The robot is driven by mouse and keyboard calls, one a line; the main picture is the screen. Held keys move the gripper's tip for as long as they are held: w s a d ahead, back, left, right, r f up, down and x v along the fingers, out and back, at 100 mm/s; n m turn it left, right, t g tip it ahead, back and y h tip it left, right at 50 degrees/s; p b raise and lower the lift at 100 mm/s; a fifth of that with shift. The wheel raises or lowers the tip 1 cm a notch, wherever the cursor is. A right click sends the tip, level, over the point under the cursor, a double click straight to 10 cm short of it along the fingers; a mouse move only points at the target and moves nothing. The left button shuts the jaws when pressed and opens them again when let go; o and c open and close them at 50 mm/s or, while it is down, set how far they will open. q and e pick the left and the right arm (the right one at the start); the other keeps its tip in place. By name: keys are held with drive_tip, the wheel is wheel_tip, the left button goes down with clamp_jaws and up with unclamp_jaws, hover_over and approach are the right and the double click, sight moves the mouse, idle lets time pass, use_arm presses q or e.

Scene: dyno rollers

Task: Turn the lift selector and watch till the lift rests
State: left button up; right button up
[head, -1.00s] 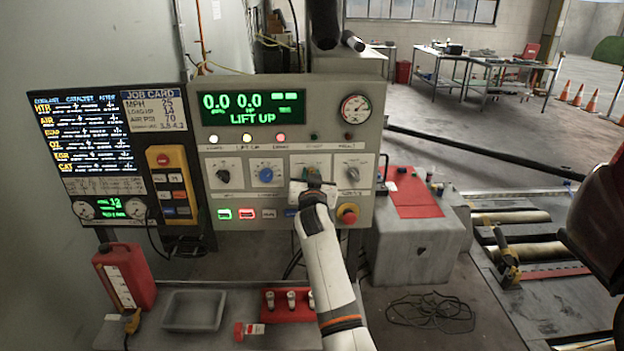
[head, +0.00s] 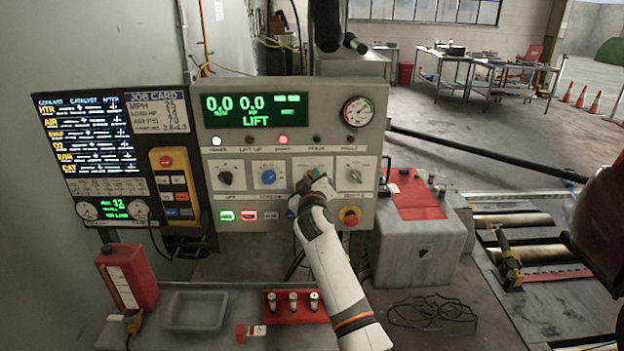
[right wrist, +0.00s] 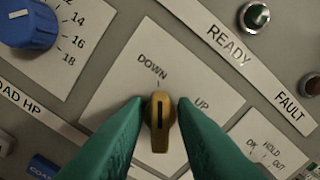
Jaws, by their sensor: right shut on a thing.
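The lift selector is a small yellow-brown knob (right wrist: 160,143) with a black pointer line, on a white plate marked DOWN and UP. In the right wrist view its line points up the picture, towards the DOWN mark. My right gripper (head: 315,182) is shut on it, with one green finger on each side. In the head view the gripper hides most of the knob. The green display (head: 255,110) reads 0.0, 0.0 and LIFT. The lift-up lamp (head: 250,140) is dark. The rollers (head: 528,255) lie in the floor bed at right; the lift itself is not clear. My left gripper is out of view.
A blue dial (head: 268,177) is left of the selector; a red stop button (head: 350,216) is below right. A shelf below holds a red jug (head: 127,277), a grey tray (head: 195,311) and a red rack (head: 296,306). A grey box (head: 425,250) stands right of the panel.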

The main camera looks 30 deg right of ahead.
drive_tip(key=shift+r+n, duration=0.2)
drive_tip(key=shift+n, duration=0.1)
idle(0.4)
drive_tip(key=o, duration=0.7)
drive_tip(key=shift+w+f, duration=0.1)
drive_tip(key=shift+f, duration=0.05)
drive_tip(key=b+v, duration=0.2)
drive_tip(key=v, duration=1)
